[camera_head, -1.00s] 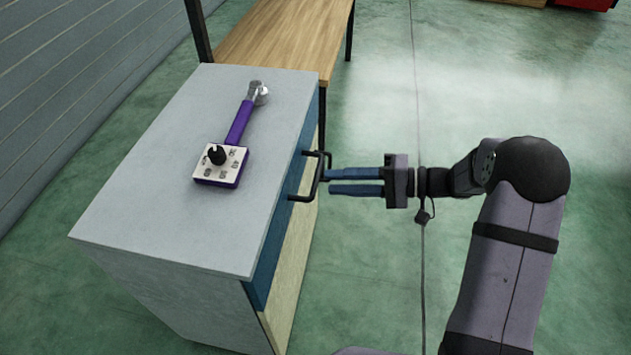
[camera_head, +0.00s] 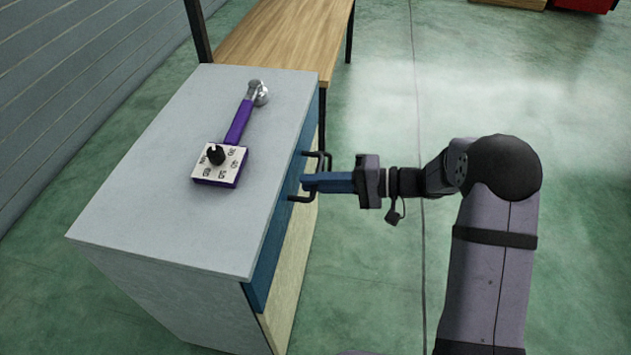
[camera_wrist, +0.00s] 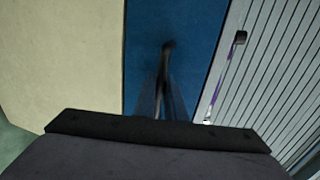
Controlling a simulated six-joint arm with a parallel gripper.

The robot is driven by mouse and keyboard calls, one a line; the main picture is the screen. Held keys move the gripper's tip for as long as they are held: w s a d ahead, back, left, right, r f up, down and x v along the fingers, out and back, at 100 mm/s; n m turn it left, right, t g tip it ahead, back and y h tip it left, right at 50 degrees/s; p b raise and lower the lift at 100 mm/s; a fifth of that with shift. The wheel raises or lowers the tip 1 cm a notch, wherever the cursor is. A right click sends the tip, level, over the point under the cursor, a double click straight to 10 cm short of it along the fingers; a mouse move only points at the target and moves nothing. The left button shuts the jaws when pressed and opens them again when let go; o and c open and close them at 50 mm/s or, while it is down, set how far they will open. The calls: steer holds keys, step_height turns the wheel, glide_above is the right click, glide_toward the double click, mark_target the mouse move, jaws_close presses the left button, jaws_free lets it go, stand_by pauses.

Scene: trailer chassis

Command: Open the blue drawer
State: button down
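The blue drawer (camera_head: 272,250) is the upper front of a grey-topped cabinet and looks closed, flush with the front. Its dark bar handle (camera_head: 304,198) sticks out to the right. My gripper (camera_head: 308,183) reaches in from the right at the middle of the handle, its blue fingers close together and their tips past the bar. In the wrist view, the blue drawer front (camera_wrist: 150,25) fills the middle and the handle (camera_wrist: 168,47) runs down between the fingers (camera_wrist: 162,85). The gripper looks shut on the handle. The fingers hide the middle of the bar.
A purple tool with a white dial box (camera_head: 222,165) lies on the cabinet top (camera_head: 150,215). A pale lower front (camera_head: 285,285) sits below the blue drawer. A wooden table (camera_head: 285,35) stands behind. The green floor right of the cabinet is clear except for my arm.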

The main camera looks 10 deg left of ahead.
steer(key=shift+d, duration=0.1)
steer(key=f+v, duration=0.2)
steer(key=v, duration=0.8)
steer(key=d+f+v, duration=0.1)
steer(key=f+v, duration=0.1)
steer(key=v, duration=0.8)
steer(key=shift+d, duration=0.15)
steer(key=shift+f, duration=0.1)
steer(key=c, duration=1.8)
jaws_free()
steer(key=shift+p+v, duration=0.75)
steer(key=shift+v, duration=2.95)
